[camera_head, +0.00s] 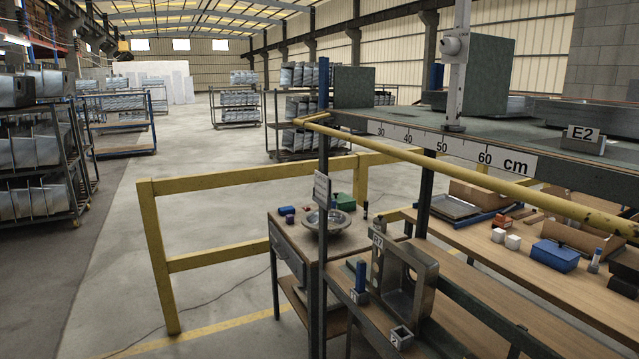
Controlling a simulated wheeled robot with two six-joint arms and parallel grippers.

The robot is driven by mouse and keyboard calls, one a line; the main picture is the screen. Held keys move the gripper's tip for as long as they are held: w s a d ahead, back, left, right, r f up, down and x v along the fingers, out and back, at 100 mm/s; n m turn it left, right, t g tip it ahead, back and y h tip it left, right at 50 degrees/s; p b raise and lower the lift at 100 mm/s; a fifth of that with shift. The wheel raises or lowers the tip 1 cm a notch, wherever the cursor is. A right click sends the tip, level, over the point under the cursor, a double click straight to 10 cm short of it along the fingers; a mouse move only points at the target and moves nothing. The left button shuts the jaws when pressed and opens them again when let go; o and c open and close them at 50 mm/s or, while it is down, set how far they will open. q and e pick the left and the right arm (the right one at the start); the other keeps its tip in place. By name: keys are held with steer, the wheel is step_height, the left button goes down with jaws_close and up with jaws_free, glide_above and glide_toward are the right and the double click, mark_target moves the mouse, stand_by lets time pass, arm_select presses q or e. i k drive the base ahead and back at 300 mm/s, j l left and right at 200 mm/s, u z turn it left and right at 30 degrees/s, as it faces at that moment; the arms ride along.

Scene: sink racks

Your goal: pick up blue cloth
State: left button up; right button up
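I cannot make out a blue cloth for certain in the head view. Small blue items show: a blue piece (286,210) on the small wooden table, an upright blue cylinder (361,277) beside a metal basin, and a blue box (555,256) on the long bench at the right. Neither of my grippers is in view.
A yellow railing (215,258) crosses the middle. The wooden table (292,232) holds a round metal bowl (329,220). A square metal basin (408,284) stands on a lower shelf. A raised shelf with a ruler (470,150) overhangs the right. Grey floor (100,280) is open at left.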

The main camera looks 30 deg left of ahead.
mark_target(286, 210)
steer(key=i+j, duration=0.15)
steer(key=j, duration=0.25)
steer(key=i+j+z, duration=0.15)
steer(key=j, duration=0.25)
steer(key=i+j, duration=0.2)
steer(key=j, duration=0.2)
steer(key=i+j+z, duration=0.1)
steer(key=j, duration=0.3)
steer(key=i+j, duration=0.15)
steer(key=j, duration=0.25)
steer(key=i+j+z, duration=0.15)
steer(key=j, duration=0.25)
steer(key=i+j+z, duration=0.15)
steer(key=j, duration=0.55)
steer(key=i+j+z, duration=0.15)
steer(key=j, duration=0.55)
steer(key=i+j+z, duration=0.15)
steer(key=j, duration=0.55)
steer(key=j+z, duration=0.15)
steer(key=j, duration=0.6)
